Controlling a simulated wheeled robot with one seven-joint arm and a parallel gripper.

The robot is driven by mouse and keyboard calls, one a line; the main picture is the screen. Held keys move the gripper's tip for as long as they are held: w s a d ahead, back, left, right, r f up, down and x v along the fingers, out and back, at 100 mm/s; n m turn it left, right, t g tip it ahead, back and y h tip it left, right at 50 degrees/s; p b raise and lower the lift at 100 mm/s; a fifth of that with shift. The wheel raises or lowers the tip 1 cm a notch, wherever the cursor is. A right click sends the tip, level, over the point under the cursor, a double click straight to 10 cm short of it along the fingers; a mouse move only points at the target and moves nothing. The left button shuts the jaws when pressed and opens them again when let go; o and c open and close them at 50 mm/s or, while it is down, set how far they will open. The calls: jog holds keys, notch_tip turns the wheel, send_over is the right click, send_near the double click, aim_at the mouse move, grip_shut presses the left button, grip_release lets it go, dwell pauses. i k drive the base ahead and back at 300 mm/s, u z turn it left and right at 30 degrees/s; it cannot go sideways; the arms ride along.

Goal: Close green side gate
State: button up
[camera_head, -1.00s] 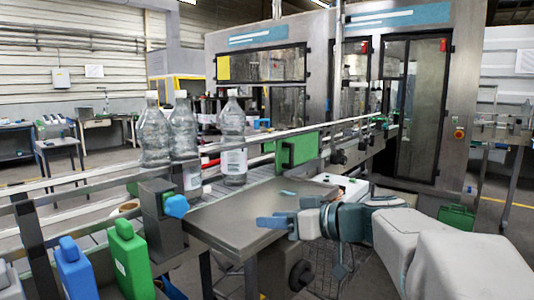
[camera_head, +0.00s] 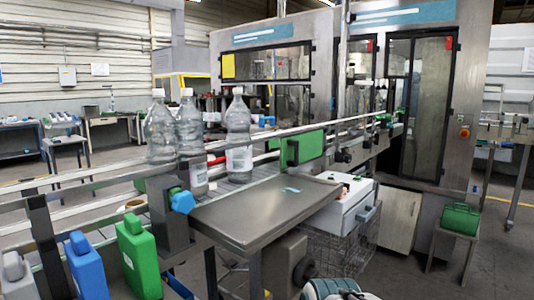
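The green side gate (camera_head: 303,147) is a flat green panel at the conveyor's near side rail, just beyond the far end of the grey metal side table. A dark handle (camera_head: 292,153) is on its left part. I cannot tell for sure from this view how far it stands open. My gripper is not in view. Only a rounded grey-white part of my arm shows at the bottom edge, right of centre, well below and in front of the gate.
Clear bottles (camera_head: 238,138) stand on the conveyor left of the gate. The metal side table (camera_head: 255,212) holds a small blue piece (camera_head: 291,190). A white box machine (camera_head: 345,208) stands right of it. Green and blue jugs (camera_head: 138,258) are at lower left.

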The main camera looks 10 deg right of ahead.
aim_at(296, 149)
jog(key=z, duration=0.5)
jog(key=k, duration=0.6)
jog(key=z, duration=0.7)
jog(key=i, duration=1.35)
jog(key=u, duration=0.85)
